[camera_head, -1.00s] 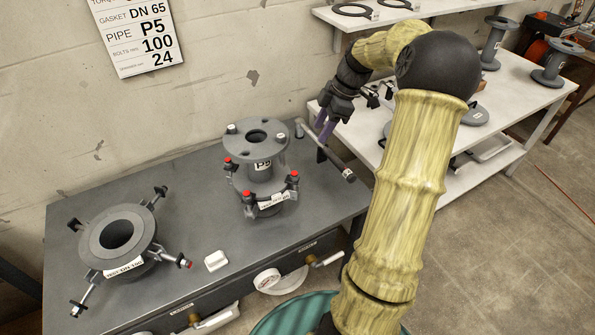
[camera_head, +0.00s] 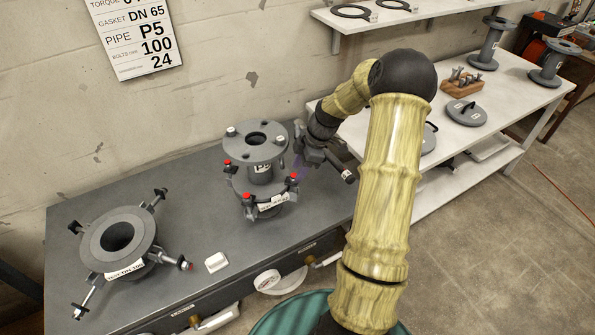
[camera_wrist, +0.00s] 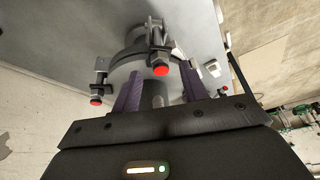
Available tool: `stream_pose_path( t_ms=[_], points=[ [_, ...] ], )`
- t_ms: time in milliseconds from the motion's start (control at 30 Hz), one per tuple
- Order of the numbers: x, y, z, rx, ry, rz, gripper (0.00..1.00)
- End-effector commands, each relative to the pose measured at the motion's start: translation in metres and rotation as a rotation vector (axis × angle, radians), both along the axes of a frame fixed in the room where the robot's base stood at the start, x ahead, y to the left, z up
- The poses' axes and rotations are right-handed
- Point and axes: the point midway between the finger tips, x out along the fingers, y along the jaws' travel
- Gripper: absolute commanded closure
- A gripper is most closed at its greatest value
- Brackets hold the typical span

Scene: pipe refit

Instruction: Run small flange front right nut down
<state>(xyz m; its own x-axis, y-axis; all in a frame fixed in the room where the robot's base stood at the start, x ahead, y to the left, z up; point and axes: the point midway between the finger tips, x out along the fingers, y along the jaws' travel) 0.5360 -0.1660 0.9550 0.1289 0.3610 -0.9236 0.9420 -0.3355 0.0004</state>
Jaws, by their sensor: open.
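The small flange (camera_head: 240,187) stands on the grey bench with the P5 pipe spool (camera_head: 262,172) upright on it and several red-tipped bolts around its rim. The front right bolt and nut (camera_head: 293,182) is at the rim's right side. My gripper (camera_head: 299,170) is just above and right of it, pointing down, partly hidden by my wrist. In the wrist view, the purple fingers of my gripper (camera_wrist: 160,88) are apart and empty. A red-tipped bolt (camera_wrist: 160,71) shows between them, and I cannot tell how far beyond. Another red tip (camera_wrist: 96,100) is to the left.
The larger flange (camera_head: 97,240) with swing bolts stands at left. A small white block (camera_head: 216,262) lies on the bench front. A white table (camera_head: 520,88) stands at right.

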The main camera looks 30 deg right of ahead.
Motion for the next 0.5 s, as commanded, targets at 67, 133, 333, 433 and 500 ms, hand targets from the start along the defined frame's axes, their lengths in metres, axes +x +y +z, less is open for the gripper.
stream_pose_path(
  t_ms=[67, 133, 333, 433, 500],
  points=[
    [0.001, 0.004, -0.010, 0.002, 0.003, 0.000, 0.56],
    [0.002, 0.007, -0.016, 0.002, 0.001, 0.001, 0.56],
    [0.003, 0.008, -0.022, 0.000, -0.001, -0.001, 0.56],
    [0.003, 0.007, -0.022, 0.000, -0.001, -0.004, 0.56],
    [0.002, 0.006, -0.022, 0.000, -0.001, -0.005, 0.58]
  ],
)
